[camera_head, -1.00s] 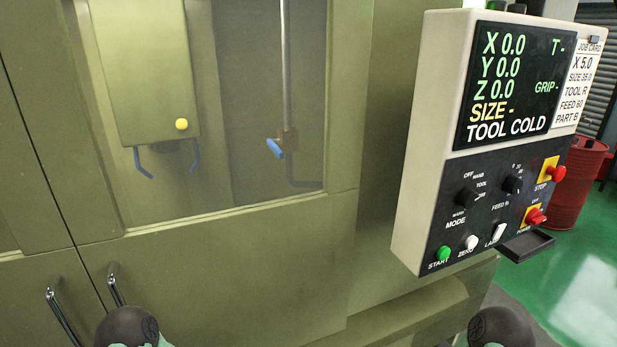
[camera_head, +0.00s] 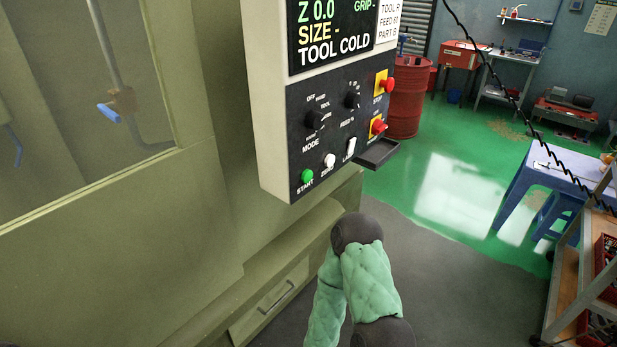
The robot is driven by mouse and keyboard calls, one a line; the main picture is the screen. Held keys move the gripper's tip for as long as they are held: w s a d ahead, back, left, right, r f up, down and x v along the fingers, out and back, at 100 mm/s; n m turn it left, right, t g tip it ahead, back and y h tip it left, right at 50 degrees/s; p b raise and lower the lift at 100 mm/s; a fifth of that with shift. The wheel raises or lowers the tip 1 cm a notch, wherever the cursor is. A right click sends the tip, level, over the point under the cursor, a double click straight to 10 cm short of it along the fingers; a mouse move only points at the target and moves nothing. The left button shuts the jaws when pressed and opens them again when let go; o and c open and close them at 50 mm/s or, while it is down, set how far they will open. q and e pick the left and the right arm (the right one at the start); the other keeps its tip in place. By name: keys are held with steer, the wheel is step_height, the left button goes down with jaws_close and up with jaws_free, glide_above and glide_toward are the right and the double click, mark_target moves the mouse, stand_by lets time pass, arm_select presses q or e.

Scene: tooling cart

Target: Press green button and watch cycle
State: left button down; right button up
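The green START button (camera_head: 307,176) is at the lower left of the control panel (camera_head: 345,125), on the machine's front. It looks unpressed, with no finger near it. The screen (camera_head: 335,35) above reads Z 0.0, SIZE - and TOOL COLD; its top is cut off. One of my arms, in a green padded sleeve with dark joints, shows below the panel, apart from it. Neither gripper is in view.
A white ZERO button (camera_head: 329,160), two dark knobs and a red STOP button (camera_head: 387,85) share the panel. A small black tray (camera_head: 377,154) juts out below. A red drum (camera_head: 408,98), blue table (camera_head: 545,168) and shelf cart (camera_head: 568,290) stand right. Green floor between is open.

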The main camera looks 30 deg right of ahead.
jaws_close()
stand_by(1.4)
